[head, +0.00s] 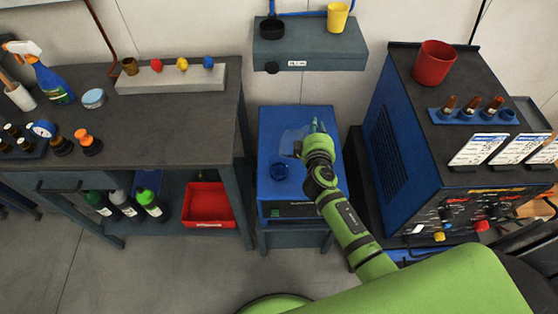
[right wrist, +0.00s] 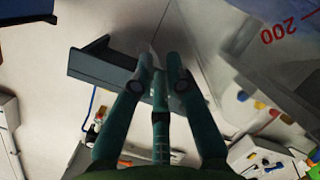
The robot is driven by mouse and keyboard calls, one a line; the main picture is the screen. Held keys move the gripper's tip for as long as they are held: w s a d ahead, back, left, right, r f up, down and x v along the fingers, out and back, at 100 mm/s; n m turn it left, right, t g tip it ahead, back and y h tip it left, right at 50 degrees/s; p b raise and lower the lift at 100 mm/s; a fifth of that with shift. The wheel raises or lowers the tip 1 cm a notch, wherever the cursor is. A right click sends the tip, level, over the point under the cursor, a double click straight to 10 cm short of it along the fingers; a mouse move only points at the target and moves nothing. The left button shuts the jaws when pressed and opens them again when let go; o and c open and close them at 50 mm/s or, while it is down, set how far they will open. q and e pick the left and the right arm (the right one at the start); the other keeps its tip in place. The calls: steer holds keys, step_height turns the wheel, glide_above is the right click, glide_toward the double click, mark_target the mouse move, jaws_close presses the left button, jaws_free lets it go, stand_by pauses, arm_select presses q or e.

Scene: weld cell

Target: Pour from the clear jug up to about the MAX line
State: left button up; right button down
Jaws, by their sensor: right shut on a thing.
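The clear jug (head: 292,141) is a faint see-through shape over the top of the blue box (head: 263,125) in the head view. My right gripper (head: 318,127) is at the jug's right side, shut on it. In the right wrist view the fingers (right wrist: 162,65) show in the middle, and part of a clear wall with a red 200 mark (right wrist: 285,32) and a blue patch fills the upper right. No MAX line can be made out. My left gripper is out of view.
A workbench (head: 170,120) with bottles and coloured knobs stands left, a red bin (head: 207,203) below it. A blue welding machine (head: 400,130) with a red cup (head: 434,63) stands close on the right. A wall shelf (head: 310,45) holds a yellow cup (head: 337,17).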

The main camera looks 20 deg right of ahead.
steer(key=shift+a, duration=0.2)
steer(key=shift+w+d, duration=0.1)
steer(key=shift+d, duration=0.05)
steer(key=shift+d, duration=0.2)
steer(key=shift+d, duration=0.1)
steer(key=shift+n, duration=0.3)
stand_by(0.7)
steer(key=shift+a+r+n+h, duration=0.4)
steer(key=shift+a+r+n, duration=0.1)
steer(key=shift+a+r, duration=0.05)
stand_by(2.8)
